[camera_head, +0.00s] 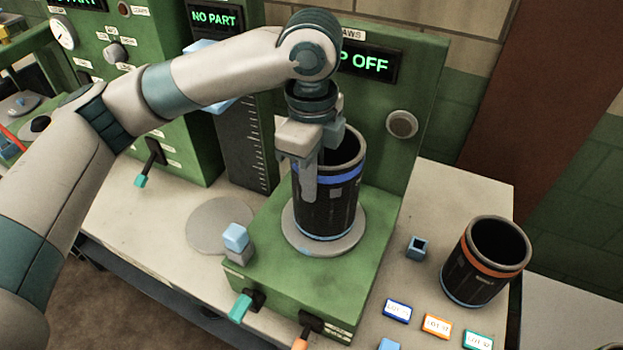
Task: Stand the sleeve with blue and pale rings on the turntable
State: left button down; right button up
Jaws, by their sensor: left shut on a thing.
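A dark sleeve with a blue ring near its top and a pale ring at its foot (325,212) is upright on the round grey turntable (300,238) of the green machine. I cannot tell whether its foot bears fully on the disc. My left gripper (318,165) comes from above and is shut on the sleeve's near-left wall, one finger down its outside. The other finger is mostly hidden by the gripper and rim. My right gripper is not in view.
A second dark sleeve with an orange ring (487,262) stands on the bench at the right. Levers (241,306) stick out of the machine's front. A panel reading "OFF" (365,63) rises behind.

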pick_arm(q)
jog(key=c, duration=1.9)
grip_release()
notch_tip(320, 180, up, 10)
jog(key=b, duration=0.3)
jog(key=shift+r+b, duration=0.2)
jog(key=shift+b, duration=0.1)
jog(key=shift+r, duration=0.9)
